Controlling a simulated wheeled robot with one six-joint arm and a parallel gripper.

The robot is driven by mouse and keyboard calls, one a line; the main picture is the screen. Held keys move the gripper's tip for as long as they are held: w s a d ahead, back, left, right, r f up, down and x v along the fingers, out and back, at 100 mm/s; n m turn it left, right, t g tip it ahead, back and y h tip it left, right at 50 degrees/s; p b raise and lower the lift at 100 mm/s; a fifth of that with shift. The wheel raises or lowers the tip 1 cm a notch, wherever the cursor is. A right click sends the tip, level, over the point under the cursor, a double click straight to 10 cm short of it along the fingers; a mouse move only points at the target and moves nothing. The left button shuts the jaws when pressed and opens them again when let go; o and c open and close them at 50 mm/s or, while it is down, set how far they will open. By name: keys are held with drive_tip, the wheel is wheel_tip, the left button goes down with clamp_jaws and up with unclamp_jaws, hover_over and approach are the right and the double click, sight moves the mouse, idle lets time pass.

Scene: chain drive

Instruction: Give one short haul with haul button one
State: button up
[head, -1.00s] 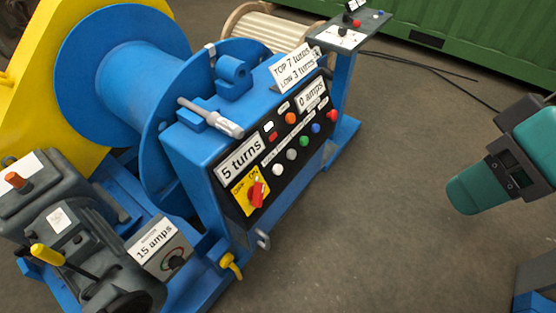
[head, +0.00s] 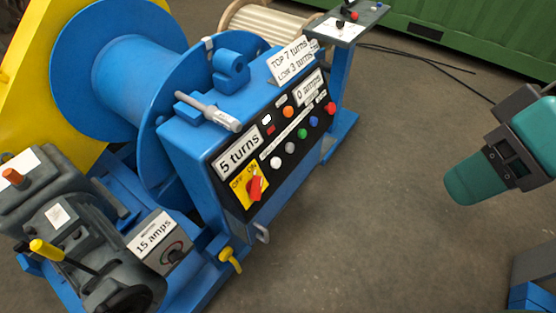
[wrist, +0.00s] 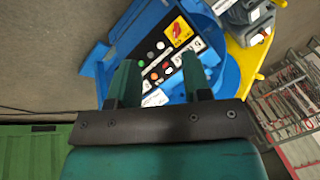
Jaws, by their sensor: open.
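The blue winch's black button panel (head: 280,135) slopes toward me in the head view. Its lower row has a white button (head: 276,163), a green button (head: 302,133), a blue button (head: 314,121) and a red button (head: 330,108). An orange button (head: 288,112) sits above. The small labels are unreadable, so I cannot tell which is haul button one. Signs read "5 turns" (head: 238,153) and "0 amps" (head: 309,88). A red switch (head: 255,187) sits on a yellow plate. My gripper (wrist: 160,80) is open and empty, apart from the panel, which shows beyond its fingers.
A sign (head: 290,60) reads "TOP 7 turns, LOW 3 turns". A grey motor unit (head: 75,225) and a "15 amps" box (head: 155,240) stand at the left. A small control stand (head: 340,30) is behind. Open floor (head: 400,160) lies right of the winch.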

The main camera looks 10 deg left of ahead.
clamp_jaws()
idle(1.9)
